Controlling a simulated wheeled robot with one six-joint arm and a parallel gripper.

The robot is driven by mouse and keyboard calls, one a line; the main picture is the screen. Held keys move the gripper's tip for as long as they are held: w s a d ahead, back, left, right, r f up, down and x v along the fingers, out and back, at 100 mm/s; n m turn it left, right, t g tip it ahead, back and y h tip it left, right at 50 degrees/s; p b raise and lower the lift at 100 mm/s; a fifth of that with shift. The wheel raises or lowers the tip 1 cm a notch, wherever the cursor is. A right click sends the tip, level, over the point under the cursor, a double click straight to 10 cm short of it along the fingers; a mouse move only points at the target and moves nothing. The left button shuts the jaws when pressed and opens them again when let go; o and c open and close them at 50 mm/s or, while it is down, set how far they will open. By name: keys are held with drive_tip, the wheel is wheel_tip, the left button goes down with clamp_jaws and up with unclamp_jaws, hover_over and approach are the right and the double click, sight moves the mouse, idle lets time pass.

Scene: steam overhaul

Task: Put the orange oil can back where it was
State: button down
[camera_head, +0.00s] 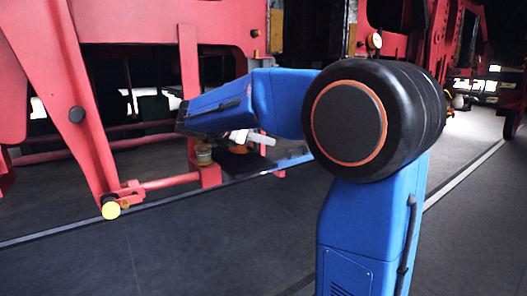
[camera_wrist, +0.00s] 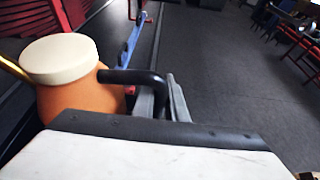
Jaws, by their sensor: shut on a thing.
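The orange oil can (camera_wrist: 75,100) with its cream lid (camera_wrist: 60,58) is at the left of the wrist view. A brass-coloured spout (camera_wrist: 14,68) shows at its left edge. Its black handle (camera_wrist: 135,76) reaches right to my gripper (camera_wrist: 160,100), whose grey jaws are shut on it. The can's lower part is hidden behind the pale body in the foreground.
A red locomotive frame (camera_head: 85,110) with struts fills the left and back of the head view. A yellow-capped rod end (camera_head: 110,210) sticks out low. Grey floor (camera_head: 200,250) is clear in front. Chairs (camera_wrist: 295,45) stand far off at right in the wrist view.

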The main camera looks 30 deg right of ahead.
drive_tip(key=shift+f, duration=1.75)
drive_tip(key=shift+f, duration=0.1)
drive_tip(key=c, duration=1.8)
unclamp_jaws()
